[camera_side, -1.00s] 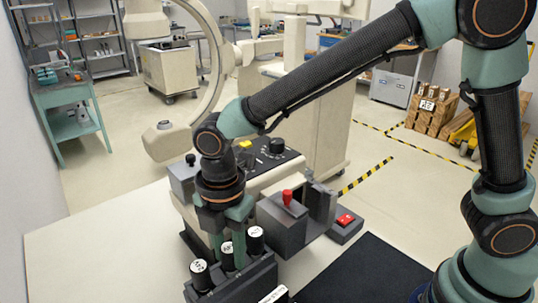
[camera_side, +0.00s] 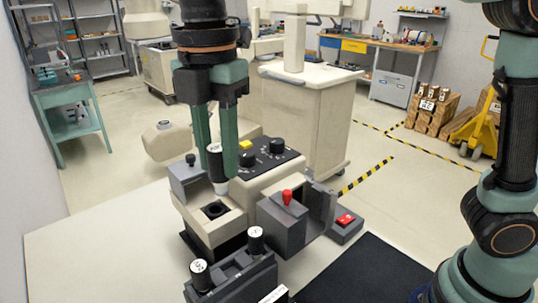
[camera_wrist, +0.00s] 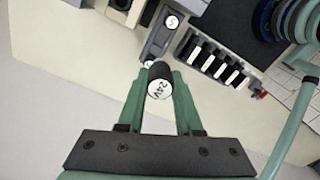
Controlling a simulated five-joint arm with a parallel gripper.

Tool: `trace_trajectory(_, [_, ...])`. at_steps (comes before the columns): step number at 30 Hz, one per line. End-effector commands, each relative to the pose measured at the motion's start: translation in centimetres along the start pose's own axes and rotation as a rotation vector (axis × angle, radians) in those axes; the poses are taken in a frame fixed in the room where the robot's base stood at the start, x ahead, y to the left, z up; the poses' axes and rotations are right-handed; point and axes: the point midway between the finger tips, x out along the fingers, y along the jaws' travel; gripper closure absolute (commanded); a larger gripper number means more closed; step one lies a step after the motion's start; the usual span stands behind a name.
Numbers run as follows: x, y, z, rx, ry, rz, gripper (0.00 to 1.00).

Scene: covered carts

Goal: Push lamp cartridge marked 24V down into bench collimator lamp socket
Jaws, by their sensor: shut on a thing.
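The fingers also show in the wrist view (camera_wrist: 161,76). The lamp socket (camera_side: 214,210) is a dark round hole in the beige collimator housing (camera_side: 225,225). The cartridge hangs above the socket, its lower end apart from the hole and slightly toward the back.
A dark rack (camera_side: 238,283) at the front holds two other cartridges, one at its left (camera_side: 200,275) and one at its right (camera_side: 256,240). A grey box with a red lever (camera_side: 287,197) and a red-button box (camera_side: 345,220) stand right of the housing. Knobs (camera_side: 277,146) rise behind the socket.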

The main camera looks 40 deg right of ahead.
Motion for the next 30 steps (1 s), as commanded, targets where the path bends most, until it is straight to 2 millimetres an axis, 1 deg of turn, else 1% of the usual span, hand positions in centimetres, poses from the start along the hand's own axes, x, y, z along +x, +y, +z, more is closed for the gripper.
trace_trajectory(2, [-0.6,0.1,0.1,0.001,0.0,0.001,1.0])
trace_trajectory(5, [-0.3,1.0,0.7,0.004,-0.001,-0.003,1.0])
trace_trajectory(8, [0.9,2.9,2.1,0.006,-0.001,-0.005,1.0])
trace_trajectory(12, [3.5,5.9,4.8,0.006,-0.001,-0.007,1.0])
trace_trajectory(15, [5.0,7.5,6.6,0.006,0.0,-0.005,1.0])
trace_trajectory(18, [6.1,8.6,7.9,0.004,0.0,-0.003,1.0])
trace_trajectory(22, [6.9,9.2,8.7,0.001,0.0,-0.001,1.0])
trace_trajectory(26, [7.5,9.2,8.8,0.0,0.0,-0.002,1.0])
trace_trajectory(30, [8.6,9.2,8.7,0.0,0.0,-0.003,1.0])
